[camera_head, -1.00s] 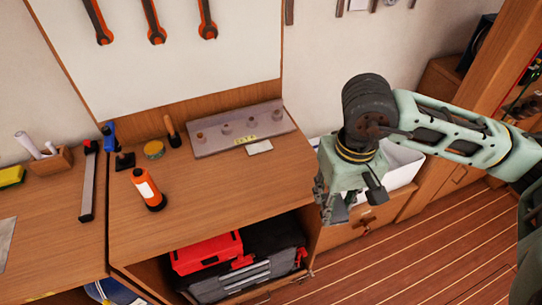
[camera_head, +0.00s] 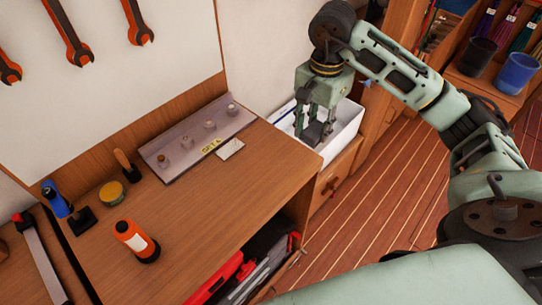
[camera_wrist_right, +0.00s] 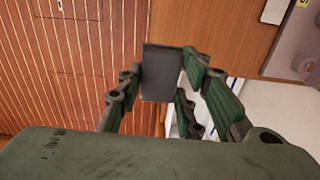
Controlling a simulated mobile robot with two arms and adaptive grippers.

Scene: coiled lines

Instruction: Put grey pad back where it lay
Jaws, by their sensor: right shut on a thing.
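The grey pad (camera_wrist_right: 160,74), a flat dark grey rectangle, is between the fingers of my right gripper (camera_wrist_right: 166,92) in the right wrist view. In the head view the right gripper (camera_head: 314,126) points down over the white bin beside the bench's right end, with the pad (camera_head: 315,133) small and dark between its fingers. The gripper is shut on the pad. Its height above the bin is hard to tell. My left gripper is not in view.
The white bin (camera_head: 347,125) stands right of the wooden bench (camera_head: 205,220). On the bench are a grey rack with several small pegs (camera_head: 180,155), a white card (camera_head: 230,149), an orange bottle (camera_head: 136,240) and a yellow tin (camera_head: 112,193). Striped floor (camera_head: 365,225) is open.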

